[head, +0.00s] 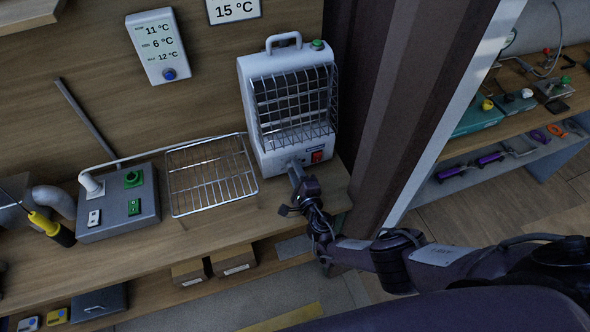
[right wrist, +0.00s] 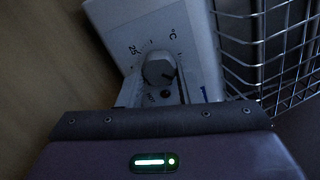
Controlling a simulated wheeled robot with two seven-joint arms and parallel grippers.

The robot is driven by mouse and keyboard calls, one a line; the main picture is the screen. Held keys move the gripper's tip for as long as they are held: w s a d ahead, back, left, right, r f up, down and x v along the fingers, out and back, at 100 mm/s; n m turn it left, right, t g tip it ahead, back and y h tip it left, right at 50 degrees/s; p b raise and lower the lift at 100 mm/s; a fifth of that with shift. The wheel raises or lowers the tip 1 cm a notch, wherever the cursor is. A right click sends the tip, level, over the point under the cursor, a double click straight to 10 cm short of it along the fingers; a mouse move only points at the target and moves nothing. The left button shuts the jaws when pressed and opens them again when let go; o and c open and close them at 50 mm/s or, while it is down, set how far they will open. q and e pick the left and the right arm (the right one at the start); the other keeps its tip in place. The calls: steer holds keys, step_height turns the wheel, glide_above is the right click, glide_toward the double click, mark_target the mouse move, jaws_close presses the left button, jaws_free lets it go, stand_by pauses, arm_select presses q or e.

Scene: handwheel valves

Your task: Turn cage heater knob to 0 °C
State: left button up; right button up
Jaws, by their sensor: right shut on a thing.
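The cage heater (head: 268,120) is a white box with a wire cage front and a top handle, standing at the right end of the wooden bench. Its grey round knob (right wrist: 158,68) shows in the right wrist view, with a printed scale reading "25" and "°C" around it. My right gripper (head: 293,166) is at the lower front of the heater, shut on the knob, one finger on each side. In the head view the gripper largely hides the knob. The pointer's exact reading cannot be told. My left gripper is not in view.
A red switch (head: 317,156) sits right of the knob. A wire rack (head: 210,176) and a grey control box (head: 120,205) stand left on the bench. A wall display (head: 158,46) and a "15 °C" sign (head: 233,9) hang behind. A dark post (head: 390,110) rises at the right.

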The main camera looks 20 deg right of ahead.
steer(key=n, duration=0.3)
steer(key=shift+r+p, duration=0.15)
steer(key=shift+p, duration=0.15)
steer(key=shift+n+p, duration=0.65)
steer(key=shift+n, duration=1.65)
steer(key=o, duration=1)
